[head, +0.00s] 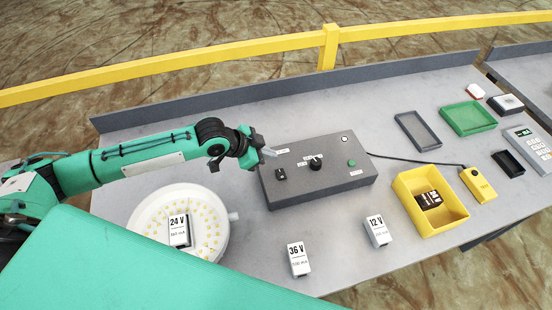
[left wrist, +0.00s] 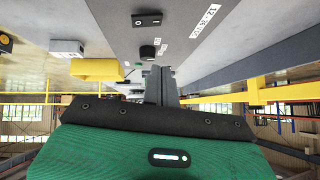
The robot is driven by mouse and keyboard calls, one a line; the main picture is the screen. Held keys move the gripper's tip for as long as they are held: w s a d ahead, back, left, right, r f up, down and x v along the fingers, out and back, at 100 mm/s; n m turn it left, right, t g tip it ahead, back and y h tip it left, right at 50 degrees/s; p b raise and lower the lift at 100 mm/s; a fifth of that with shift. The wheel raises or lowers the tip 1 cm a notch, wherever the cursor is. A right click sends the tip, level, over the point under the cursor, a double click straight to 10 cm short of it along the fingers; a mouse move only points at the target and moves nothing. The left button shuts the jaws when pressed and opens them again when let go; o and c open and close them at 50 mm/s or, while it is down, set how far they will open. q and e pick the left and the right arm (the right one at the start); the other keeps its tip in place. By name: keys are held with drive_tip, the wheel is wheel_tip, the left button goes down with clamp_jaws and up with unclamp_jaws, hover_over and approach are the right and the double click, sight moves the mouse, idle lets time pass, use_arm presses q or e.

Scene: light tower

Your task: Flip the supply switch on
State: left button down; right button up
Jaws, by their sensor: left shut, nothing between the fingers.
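The supply box (head: 318,183) is a dark grey unit on the bench in the head view. Its black rocker switch (head: 280,174) is near the left of the top face, and shows in the left wrist view as a black plate with white marks (left wrist: 147,20). Which way the rocker is set I cannot tell. A black knob (head: 315,163) and a green button (head: 351,162) sit to its right. My left gripper (head: 268,152) is shut and empty by the box's back left corner, apart from the switch; its fingers (left wrist: 160,85) also show in the left wrist view. My right gripper is out of view.
A round white lamp base (head: 145,215) with a 24 V block (head: 178,230) stands left of the box. The 36 V block (head: 299,260) and 12 V block (head: 378,231) stand in front. A yellow bin (head: 405,192) and trays are at right. A grey rim (head: 210,108) runs behind.

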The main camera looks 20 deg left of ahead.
use_arm(q)
drive_tip(key=w+b+v, duration=0.1)
drive_tip(key=v, duration=0.5)
drive_tip(key=shift+a+r+b, duration=0.2)
drive_tip(key=shift+a+b, duration=0.1)
drive_tip(key=shift+a, duration=0.2)
drive_tip(key=shift+s+f, duration=0.1)
drive_tip(key=shift+s, duration=0.1)
